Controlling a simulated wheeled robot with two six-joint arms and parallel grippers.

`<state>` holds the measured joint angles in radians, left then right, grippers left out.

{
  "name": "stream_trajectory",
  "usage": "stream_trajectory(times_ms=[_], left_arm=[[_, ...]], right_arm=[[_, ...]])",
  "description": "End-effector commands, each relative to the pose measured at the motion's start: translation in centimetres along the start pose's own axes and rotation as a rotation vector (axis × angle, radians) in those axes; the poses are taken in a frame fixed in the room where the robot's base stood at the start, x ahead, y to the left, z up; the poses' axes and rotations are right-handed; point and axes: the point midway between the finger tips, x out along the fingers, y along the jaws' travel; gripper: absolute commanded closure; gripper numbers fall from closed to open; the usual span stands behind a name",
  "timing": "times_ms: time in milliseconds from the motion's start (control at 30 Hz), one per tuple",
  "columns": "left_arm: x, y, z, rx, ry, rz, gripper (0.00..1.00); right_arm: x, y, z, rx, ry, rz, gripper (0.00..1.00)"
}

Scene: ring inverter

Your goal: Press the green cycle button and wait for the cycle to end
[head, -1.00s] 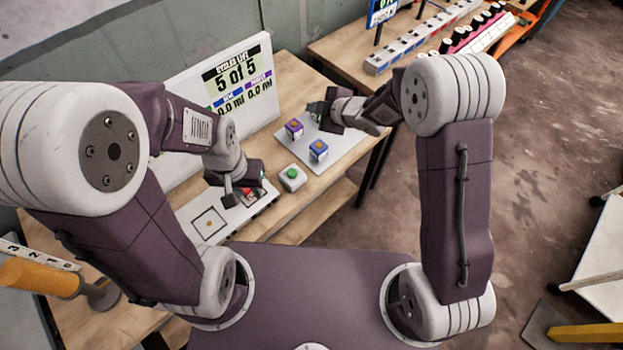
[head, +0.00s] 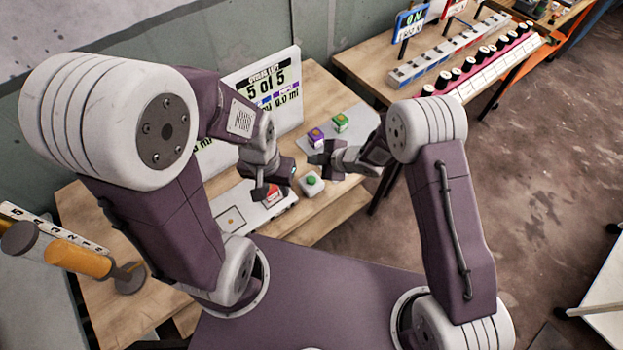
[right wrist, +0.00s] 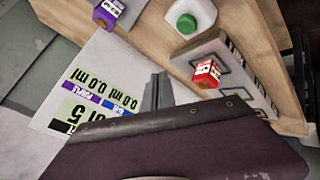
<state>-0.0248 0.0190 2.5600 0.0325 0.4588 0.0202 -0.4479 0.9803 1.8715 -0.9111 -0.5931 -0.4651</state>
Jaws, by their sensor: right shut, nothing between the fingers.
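The green button (head: 312,180) sits on a small white box on the wooden table. It also shows at the top of the right wrist view (right wrist: 187,23), clear of my right fingers. My right gripper (head: 318,158) is shut and empty, above and just behind the button in the head view, not touching it. My left gripper (head: 268,191) hovers at the white station plate, left of the button; its jaw opening is not clear. A red block (right wrist: 207,73) sits on that plate. The sign (head: 270,85) reads 5 of 5, with 0.0 ml figures below.
A purple block (head: 316,138) and a green block (head: 340,122) stand on a pale mat behind my right gripper. A second table (head: 350,62) with a power-strip-like rail and a row of dark-capped items is at the back right. Open floor lies right.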

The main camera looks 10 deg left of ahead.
Motion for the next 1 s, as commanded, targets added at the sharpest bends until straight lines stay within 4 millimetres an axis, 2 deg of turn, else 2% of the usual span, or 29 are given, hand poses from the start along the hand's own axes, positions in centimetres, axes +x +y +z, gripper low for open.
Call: stream_trajectory(times_ms=[500,633,1000], left_arm=[[6.3,-0.1,0.7,0.000,0.000,0.000,0.64],[6.9,-0.1,0.7,0.000,0.000,0.000,0.64],[6.8,-0.1,0.7,0.000,0.000,0.000,0.64]], right_arm=[[5.2,-3.8,3.8,0.001,0.000,0.001,1.00],[5.7,-4.2,4.2,0.000,0.000,0.001,1.00],[5.7,-4.1,4.1,0.000,0.000,0.000,1.00]])
